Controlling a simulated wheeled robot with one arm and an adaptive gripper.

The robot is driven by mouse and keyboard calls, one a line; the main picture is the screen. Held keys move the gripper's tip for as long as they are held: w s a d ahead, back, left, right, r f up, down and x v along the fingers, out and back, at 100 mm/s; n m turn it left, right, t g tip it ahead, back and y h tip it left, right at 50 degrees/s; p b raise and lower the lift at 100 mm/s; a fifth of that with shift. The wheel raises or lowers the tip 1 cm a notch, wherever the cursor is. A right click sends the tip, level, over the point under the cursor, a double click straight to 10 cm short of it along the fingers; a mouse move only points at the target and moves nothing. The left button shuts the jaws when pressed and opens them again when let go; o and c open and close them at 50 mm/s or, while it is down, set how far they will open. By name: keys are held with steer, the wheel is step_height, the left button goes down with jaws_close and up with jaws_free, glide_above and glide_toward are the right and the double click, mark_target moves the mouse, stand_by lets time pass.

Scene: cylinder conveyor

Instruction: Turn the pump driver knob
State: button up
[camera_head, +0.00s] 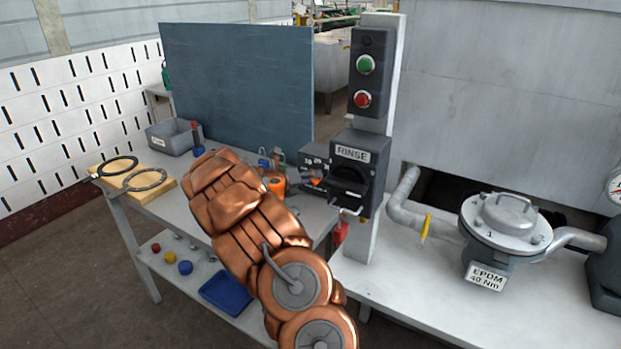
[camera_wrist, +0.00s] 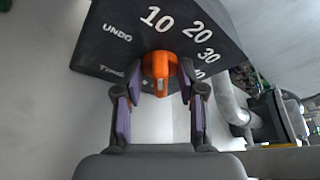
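The pump driver is a black box with a dial marked UNDO, 10, 20, 30 and a partly hidden number, in the wrist view (camera_wrist: 115,50). Its orange knob (camera_wrist: 160,68) sits at the dial's middle, its raised bar roughly upright in that view. My gripper (camera_wrist: 160,86) is open, with one purple-padded finger on each side of the knob. The fingertips are close to the knob's sides; I cannot tell whether they touch. In the head view the box (camera_head: 312,160) shows partly behind the RINSE switch box, and my copper-coloured arm hides my gripper.
The RINSE switch box (camera_head: 360,172) stands on a post right of the driver, below a green and red button panel (camera_head: 372,75). A metal pump housing labelled EPDM 40 Nm (camera_head: 505,225) is at right. A grey bin (camera_head: 172,138) and rings (camera_head: 145,179) lie left.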

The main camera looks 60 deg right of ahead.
steer(key=v, duration=1.2)
steer(key=shift+f, duration=0.1)
